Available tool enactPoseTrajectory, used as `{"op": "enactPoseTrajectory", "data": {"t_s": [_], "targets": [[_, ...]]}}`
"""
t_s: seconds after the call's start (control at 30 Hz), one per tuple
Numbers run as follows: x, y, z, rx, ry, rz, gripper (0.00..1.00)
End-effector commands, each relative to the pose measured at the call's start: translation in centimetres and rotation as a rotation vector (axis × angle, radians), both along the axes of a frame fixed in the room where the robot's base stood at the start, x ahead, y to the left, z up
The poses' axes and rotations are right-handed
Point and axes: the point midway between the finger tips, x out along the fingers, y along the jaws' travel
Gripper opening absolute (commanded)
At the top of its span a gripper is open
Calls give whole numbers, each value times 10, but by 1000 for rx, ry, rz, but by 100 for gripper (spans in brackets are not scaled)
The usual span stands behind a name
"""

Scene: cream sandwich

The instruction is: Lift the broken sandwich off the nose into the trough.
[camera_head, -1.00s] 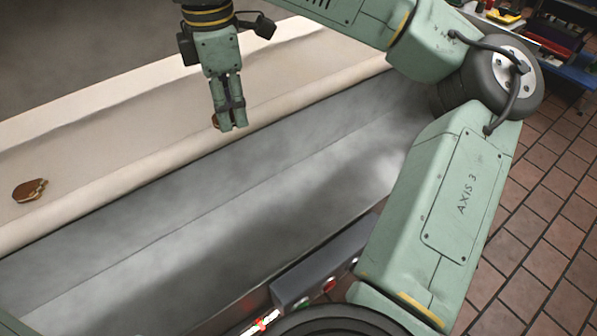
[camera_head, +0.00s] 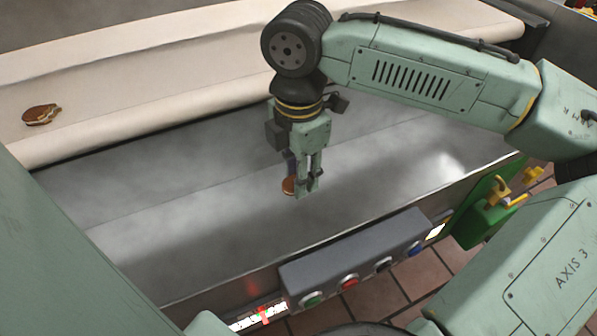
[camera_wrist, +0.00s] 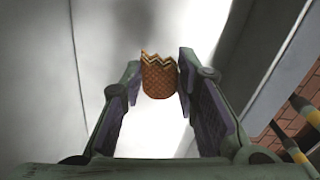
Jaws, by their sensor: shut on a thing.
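My gripper (camera_head: 308,191) is shut on the broken sandwich (camera_head: 289,186), a brown piece partly hidden by the fingers in the head view. In the wrist view the broken sandwich (camera_wrist: 158,79) sits between the fingertips, its jagged edge facing away from my palm. My gripper points down over the grey metal trough (camera_head: 200,200). The gap between the piece and the trough floor cannot be told. The rounded cream nose (camera_head: 180,112) of the belt lies behind my gripper, clear of it.
Another brown sandwich (camera_head: 41,115) with a bitten-looking end lies on the cream belt (camera_head: 130,75) at the left. A button panel (camera_head: 355,262) runs along the trough's front. The trough around my gripper looks empty.

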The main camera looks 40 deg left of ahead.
Motion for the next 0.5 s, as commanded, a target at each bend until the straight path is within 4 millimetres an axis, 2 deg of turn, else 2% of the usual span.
{"op": "enactPoseTrajectory", "data": {"t_s": [0.03,0.13,0.5], "targets": [[0,0,-9,-2,-2,-1,18],[0,0,-13,-1,-2,-1,18],[0,0,-14,0,-1,-1,18]]}}
